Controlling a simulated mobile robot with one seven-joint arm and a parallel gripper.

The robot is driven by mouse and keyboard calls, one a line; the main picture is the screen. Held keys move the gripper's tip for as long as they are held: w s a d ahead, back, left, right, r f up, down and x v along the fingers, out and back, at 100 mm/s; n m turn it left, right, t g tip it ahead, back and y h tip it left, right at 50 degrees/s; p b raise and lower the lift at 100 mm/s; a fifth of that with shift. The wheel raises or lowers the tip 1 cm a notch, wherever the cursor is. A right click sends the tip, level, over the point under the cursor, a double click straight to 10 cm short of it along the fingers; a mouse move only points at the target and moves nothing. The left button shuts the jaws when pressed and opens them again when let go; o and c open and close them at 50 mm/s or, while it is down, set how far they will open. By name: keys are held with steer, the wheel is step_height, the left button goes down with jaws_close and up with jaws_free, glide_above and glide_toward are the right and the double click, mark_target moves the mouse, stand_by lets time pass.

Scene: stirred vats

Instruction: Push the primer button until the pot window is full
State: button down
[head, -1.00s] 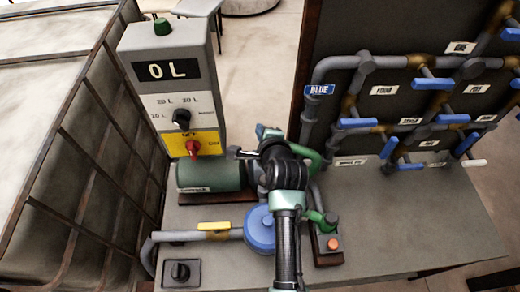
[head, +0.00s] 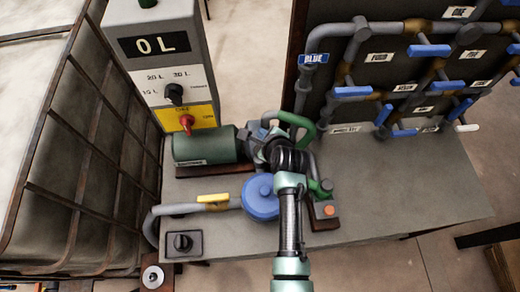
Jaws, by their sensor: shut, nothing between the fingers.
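My gripper (head: 257,138) is small and partly hidden by my wrist. It is shut and empty, above the right end of the green pump (head: 204,147), apart from the orange button.
A grey control box (head: 155,60) reads "0 L" and has a black dial (head: 173,94) and a red switch (head: 187,123). A valve board (head: 400,80) with blue handles stands behind. A caged tank (head: 70,180) is at the left. The bench's right part (head: 420,195) is clear.

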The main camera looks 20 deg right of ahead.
step_height(320, 180, down, 6)
steer(key=b, duration=0.4)
steer(key=shift+r+b, duration=0.25)
steer(key=shift+b, duration=0.05)
steer(key=shift+f+b, duration=0.6)
steer(key=shift+f, duration=0.3)
steer(key=shift+f, duration=0.15)
stand_by(0.6)
steer(key=shift+f, duration=0.3)
steer(key=shift+f+b, duration=1.2)
steer(key=shift+f, duration=0.3)
stand_by(1.2)
stand_by(0.4)
steer(key=shift+r+p, duration=1.95)
steer(key=shift+p, duration=0.05)
